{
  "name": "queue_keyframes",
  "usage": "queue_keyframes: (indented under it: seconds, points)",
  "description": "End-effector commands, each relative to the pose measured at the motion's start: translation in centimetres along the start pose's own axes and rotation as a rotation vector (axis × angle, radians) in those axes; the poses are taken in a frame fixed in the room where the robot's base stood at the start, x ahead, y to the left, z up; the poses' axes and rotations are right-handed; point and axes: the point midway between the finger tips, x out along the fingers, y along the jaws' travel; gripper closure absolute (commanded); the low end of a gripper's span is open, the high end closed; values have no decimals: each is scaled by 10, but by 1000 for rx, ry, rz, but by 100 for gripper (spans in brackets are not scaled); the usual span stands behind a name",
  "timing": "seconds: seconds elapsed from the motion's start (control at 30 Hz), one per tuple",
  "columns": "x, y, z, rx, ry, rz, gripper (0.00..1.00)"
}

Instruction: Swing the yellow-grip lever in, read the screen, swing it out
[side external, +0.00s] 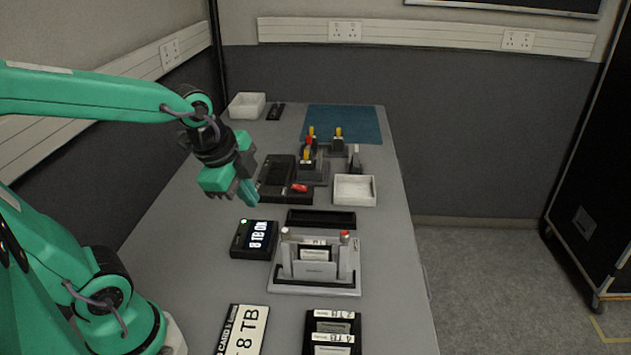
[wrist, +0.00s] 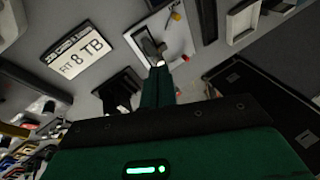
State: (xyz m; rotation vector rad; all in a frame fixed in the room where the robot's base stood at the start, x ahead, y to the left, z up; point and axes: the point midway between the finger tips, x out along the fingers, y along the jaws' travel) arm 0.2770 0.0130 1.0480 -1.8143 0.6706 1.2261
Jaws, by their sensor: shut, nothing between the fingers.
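The grey dock (side external: 318,290) stands on the bench with a card (side external: 315,270) upright in its slot. A lever post rises at each side. The right lever's grip (side external: 345,235) is red; the left lever's grip (side external: 285,232) looks pale. I cannot tell how far that lever is swung. The black screen unit (side external: 254,239) reads "8 TB OK" and has a green light. My gripper (side external: 249,194) is shut and empty, above and behind the screen unit, apart from the levers.
A sign (side external: 243,330) reading "FIT 8 TB" and a rack of cards (side external: 332,335) lie in front. Behind are a black tray (side external: 321,219), a white bin (side external: 354,190) and several yellow-topped switches (side external: 338,140). Bare bench lies left of the screen unit.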

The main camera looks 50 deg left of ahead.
Motion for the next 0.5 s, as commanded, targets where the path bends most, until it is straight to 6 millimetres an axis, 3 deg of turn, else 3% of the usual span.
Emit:
queue_keyframes:
  seconds: [0.5]
  points:
    - [34, -17, 0, 548, -21, 54, 100]
